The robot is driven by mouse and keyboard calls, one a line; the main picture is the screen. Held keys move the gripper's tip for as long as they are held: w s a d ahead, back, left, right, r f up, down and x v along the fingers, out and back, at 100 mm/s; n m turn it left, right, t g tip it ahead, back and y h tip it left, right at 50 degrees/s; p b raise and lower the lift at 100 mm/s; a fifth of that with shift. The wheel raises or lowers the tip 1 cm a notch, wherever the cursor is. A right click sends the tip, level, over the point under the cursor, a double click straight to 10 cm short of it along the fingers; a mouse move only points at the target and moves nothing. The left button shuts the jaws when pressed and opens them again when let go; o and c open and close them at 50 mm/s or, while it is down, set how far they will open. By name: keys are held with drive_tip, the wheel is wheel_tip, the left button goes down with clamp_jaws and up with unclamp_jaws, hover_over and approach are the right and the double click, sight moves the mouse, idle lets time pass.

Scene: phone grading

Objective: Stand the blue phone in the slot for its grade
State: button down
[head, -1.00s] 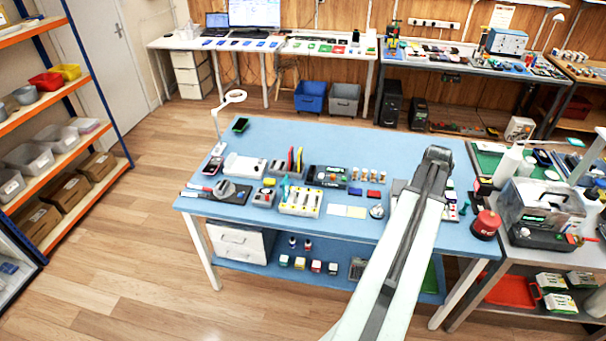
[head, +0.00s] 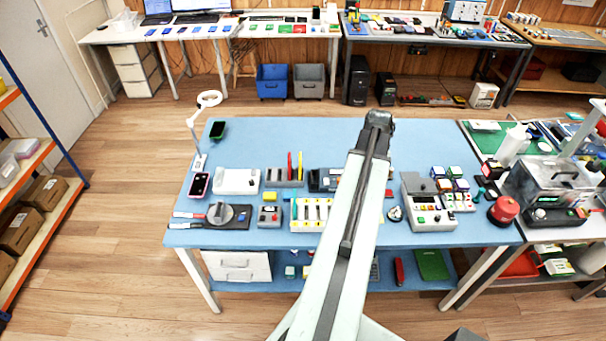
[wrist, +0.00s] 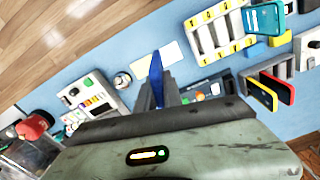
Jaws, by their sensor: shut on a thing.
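My gripper (wrist: 157,92) is shut on a narrow blue thing, seen edge-on, which looks like the blue phone (wrist: 156,68). It is held upright between the fingers, above the blue table. A dark slotted rack (head: 284,183) stands left of my arm, with a red phone (head: 300,163) and a yellow phone (head: 290,166) upright in it. Both phones show at the right of the wrist view, the red one (wrist: 280,87) beside the yellow one (wrist: 262,95). In the head view my arm hides the held phone and my fingertips. I cannot read any grade.
A white tray with yellow tabs (wrist: 207,42) and a teal phone (wrist: 264,18) show in the wrist view.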

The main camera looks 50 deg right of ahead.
drive_tip(key=shift+s, duration=0.1)
drive_tip(key=w+a+f+n+b, duration=0.1)
drive_tip(key=w+a+f+b, duration=0.2)
drive_tip(key=w, duration=0.3)
drive_tip(key=w+a+f+n+b, duration=0.1)
drive_tip(key=w+a+f+b, duration=0.3)
drive_tip(key=w, duration=0.3)
drive_tip(key=shift+w+a+f+n, duration=0.2)
drive_tip(key=shift+w+n, duration=0.1)
drive_tip(key=shift+n, duration=0.1)
drive_tip(key=shift+s+f+b, duration=0.1)
drive_tip(key=shift+f+b, duration=0.15)
drive_tip(key=shift+b, duration=0.25)
idle(0.5)
drive_tip(key=shift+f+b, duration=0.7)
drive_tip(key=shift+f, duration=0.05)
drive_tip(key=shift+f+b, duration=0.45)
drive_tip(key=shift+b, duration=0.05)
drive_tip(key=shift+f, duration=0.1)
